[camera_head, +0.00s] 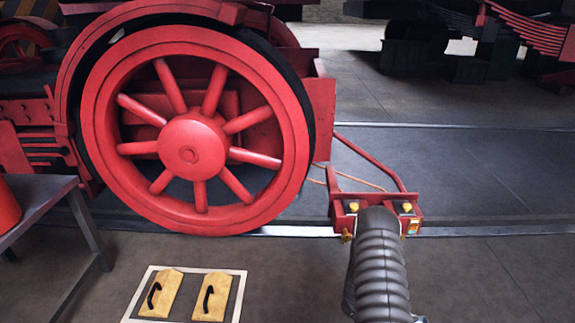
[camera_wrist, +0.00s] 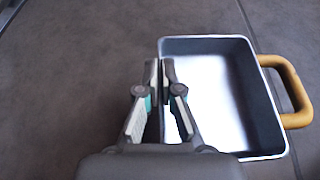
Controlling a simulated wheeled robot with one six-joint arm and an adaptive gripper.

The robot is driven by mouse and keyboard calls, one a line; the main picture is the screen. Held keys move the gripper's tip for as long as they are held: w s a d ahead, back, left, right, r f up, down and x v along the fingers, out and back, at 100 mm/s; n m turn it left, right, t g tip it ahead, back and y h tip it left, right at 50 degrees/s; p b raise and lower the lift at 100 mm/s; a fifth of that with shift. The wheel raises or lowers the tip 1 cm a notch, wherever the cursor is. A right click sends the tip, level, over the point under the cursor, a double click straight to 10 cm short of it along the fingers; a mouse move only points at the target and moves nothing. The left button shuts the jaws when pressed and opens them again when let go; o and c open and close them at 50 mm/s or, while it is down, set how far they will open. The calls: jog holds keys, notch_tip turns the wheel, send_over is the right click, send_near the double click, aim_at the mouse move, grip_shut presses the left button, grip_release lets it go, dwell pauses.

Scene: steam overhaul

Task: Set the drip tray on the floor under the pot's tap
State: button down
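The drip tray (camera_wrist: 238,108) is a shallow, pale grey metal pan with a yellow-brown handle (camera_wrist: 292,92) on its right side in the wrist view. My gripper (camera_wrist: 160,72) is shut on the tray's left wall, with one finger outside and one inside. The tray looks empty and level above grey floor; I cannot tell whether it touches the floor. I see neither tray nor gripper in the head view. I cannot make out the pot for certain. A small brass-coloured fitting (camera_head: 347,237) shows at the red bracket; I cannot tell if it is the tap.
A large red spoked wheel (camera_head: 191,140) stands on a rail. The red bracket (camera_head: 338,213) with yellow bolts sticks out right of it. A metal bench (camera_head: 38,192) with a red object (camera_head: 7,207) is at left. A floor panel (camera_head: 237,308) carries two yellow handled blocks.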

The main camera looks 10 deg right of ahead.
jog(key=w+a+r+n+t+y+p, duration=0.15)
jog(key=w+a+r+n+t, duration=0.35)
jog(key=a+r, duration=0.65)
jog(key=w+a+r+n+t+y+p, duration=0.15)
jog(key=w+a+r+n+t, duration=0.35)
jog(key=a, duration=1.1)
jog(key=w+a+r+n+t+y+p, duration=0.1)
jog(key=w+a+r+n+t+y, duration=0.3)
jog(key=a+r, duration=0.75)
notch_tip(320, 180, up, 10)
jog(key=w+d+n+t+y, duration=0.1)
jog(key=n+y, duration=0.1)
jog(key=n, duration=0.1)
jog(key=shift+w+d+t, duration=0.2)
jog(key=shift+d+t, duration=0.1)
jog(key=shift+t, duration=0.1)
jog(key=shift+d, duration=0.15)
